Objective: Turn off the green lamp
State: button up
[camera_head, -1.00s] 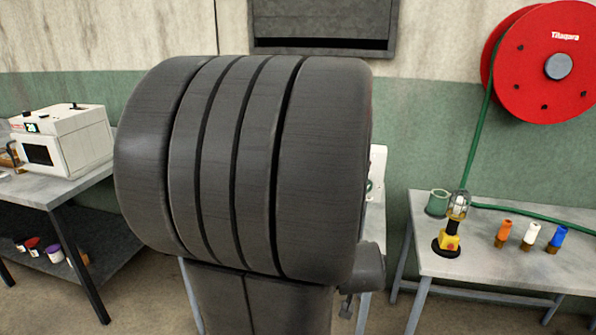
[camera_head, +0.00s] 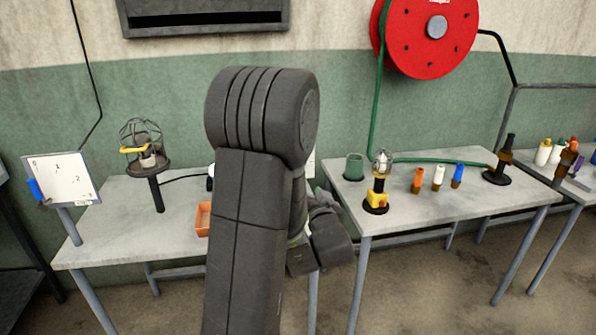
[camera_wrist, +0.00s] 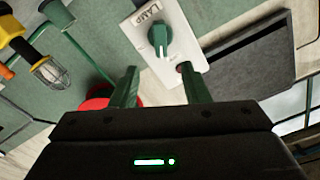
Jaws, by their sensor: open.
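In the wrist view a white panel (camera_wrist: 183,68) carries a green knob (camera_wrist: 159,40) and small lettering that seems to read "LAMP". In the head view my arm hides most of the panel and the gripper. A yellow lamp with a caged clear bulb (camera_head: 379,180) stands on the right table; it also shows in the wrist view (camera_wrist: 48,72). No plainly green lamp is visible.
The right table (camera_head: 440,205) holds a green cup (camera_head: 354,166), orange, white and blue pieces, and a dark stand. A red reel (camera_head: 425,35) hangs above.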

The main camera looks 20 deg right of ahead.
jog(key=p+x, duration=0.2)
jog(key=x, duration=0.9)
jog(key=shift+w+a, duration=0.1)
grip_shut()
jog(key=shift+f+b, duration=0.1)
jog(key=shift+b, duration=0.35)
jog(key=n+b, duration=0.5)
jog(key=b, duration=0.3)
jog(key=shift+n+b, duration=0.3)
jog(key=shift+b, duration=0.05)
